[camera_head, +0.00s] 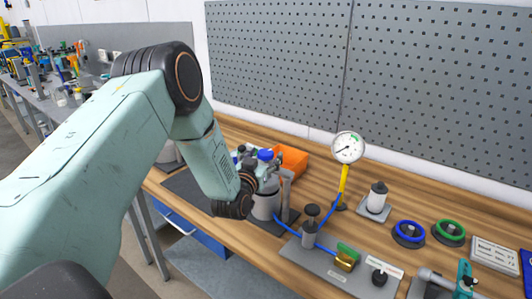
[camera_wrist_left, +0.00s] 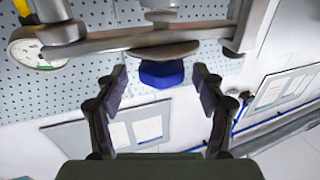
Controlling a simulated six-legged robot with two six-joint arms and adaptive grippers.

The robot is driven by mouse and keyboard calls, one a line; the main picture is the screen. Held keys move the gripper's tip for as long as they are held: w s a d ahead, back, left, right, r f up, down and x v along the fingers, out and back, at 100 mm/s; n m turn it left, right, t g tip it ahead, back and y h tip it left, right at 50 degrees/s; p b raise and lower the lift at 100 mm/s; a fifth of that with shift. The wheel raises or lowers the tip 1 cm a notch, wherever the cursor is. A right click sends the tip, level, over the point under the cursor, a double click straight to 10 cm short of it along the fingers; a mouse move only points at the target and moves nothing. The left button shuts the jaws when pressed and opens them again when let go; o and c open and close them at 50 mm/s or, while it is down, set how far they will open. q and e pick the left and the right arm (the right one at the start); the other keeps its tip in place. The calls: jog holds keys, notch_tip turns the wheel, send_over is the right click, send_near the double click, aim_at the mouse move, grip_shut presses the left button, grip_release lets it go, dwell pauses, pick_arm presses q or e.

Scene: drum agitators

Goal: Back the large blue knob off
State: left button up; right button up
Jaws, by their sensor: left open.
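The blue knob (camera_head: 265,155) shows small in the head view, at the top of a grey apparatus (camera_head: 266,203) on the bench. In the left wrist view the blue knob (camera_wrist_left: 162,75) is faceted and sits against a round metal disc (camera_wrist_left: 160,52) on a flat bar. My left gripper (camera_wrist_left: 159,72) is open, with one dark finger on each side of the knob and a visible gap to both. In the head view my left arm covers part of the apparatus, and the gripper is mostly hidden. My right gripper is in neither view.
An orange bin (camera_head: 291,160) stands behind the apparatus. To its right are a dial gauge (camera_head: 348,147) on a yellow stem, a plate (camera_head: 338,272) with blue tubing and valves, a blue ring (camera_head: 408,234) and a green ring (camera_head: 448,232). A pegboard (camera_head: 430,80) rises behind the bench.

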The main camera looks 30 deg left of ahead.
pick_arm(q)
jog(key=shift+w+a, duration=0.15)
jog(key=shift+w, duration=0.5)
jog(key=shift+w+a, duration=0.15)
jog(key=shift+a, duration=0.05)
jog(key=shift+d, duration=0.15)
jog(key=shift+c, duration=1.2)
jog(key=c, duration=0.9)
jog(key=shift+c, duration=0.2)
